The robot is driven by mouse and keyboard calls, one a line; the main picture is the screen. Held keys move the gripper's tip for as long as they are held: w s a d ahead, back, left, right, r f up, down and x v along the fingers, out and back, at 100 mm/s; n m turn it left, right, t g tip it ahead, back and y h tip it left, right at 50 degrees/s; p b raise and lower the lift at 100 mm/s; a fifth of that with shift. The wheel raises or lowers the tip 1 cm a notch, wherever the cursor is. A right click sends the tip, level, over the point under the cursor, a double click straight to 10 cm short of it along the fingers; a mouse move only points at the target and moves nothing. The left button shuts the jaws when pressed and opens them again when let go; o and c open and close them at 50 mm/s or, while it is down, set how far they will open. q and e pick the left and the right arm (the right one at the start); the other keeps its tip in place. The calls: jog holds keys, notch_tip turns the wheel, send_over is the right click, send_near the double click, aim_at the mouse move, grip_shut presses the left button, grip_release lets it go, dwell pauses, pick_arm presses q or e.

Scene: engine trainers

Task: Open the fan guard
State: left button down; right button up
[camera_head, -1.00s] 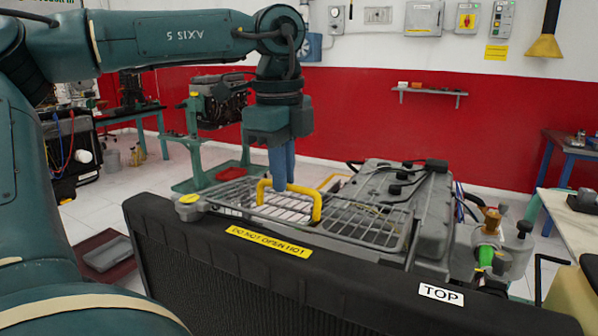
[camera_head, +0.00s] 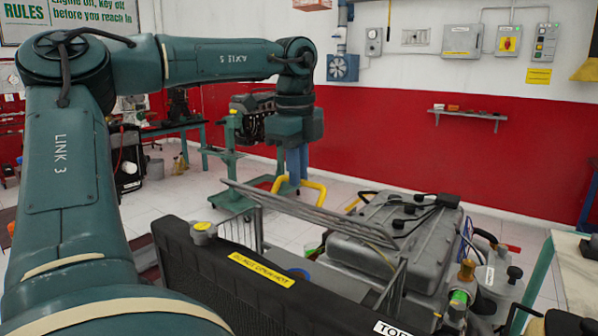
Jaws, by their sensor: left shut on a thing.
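The fan guard (camera_head: 310,212) is a grey wire grille behind the black radiator (camera_head: 210,270). It stands raised and tilted, seen nearly edge-on, with side parts reaching down at both ends. Its yellow handle (camera_head: 315,187) shows beyond the grille's upper edge. My left gripper (camera_head: 293,180), with blue fingers, points down at the handle's left end and is shut on it. The exact contact at the fingertips is small and partly hidden. My right gripper is not in view.
The grey engine block (camera_head: 393,235) with black hoses stands right of the guard. A yellow-topped cap (camera_head: 203,228) sits on the radiator's left end. A green engine stand (camera_head: 245,180) is behind. Open floor lies beyond the guard.

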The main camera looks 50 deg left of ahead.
pick_arm(q)
jog(key=w+a+g+h+p, duration=0.1)
jog(key=w+a+g+p, duration=0.2)
jog(key=w, duration=0.8)
jog(key=shift+a+g, duration=0.2)
jog(key=shift+g, duration=0.3)
jog(key=shift+w, duration=0.25)
dwell(0.4)
jog(key=c, duration=1.9)
grip_release()
jog(key=o, duration=0.3)
jog(key=shift+w+a, duration=0.15)
jog(key=shift+a, duration=0.1)
jog(key=shift+o, duration=0.6)
jog(key=shift+d+r, duration=0.1)
jog(key=shift+r, duration=0.05)
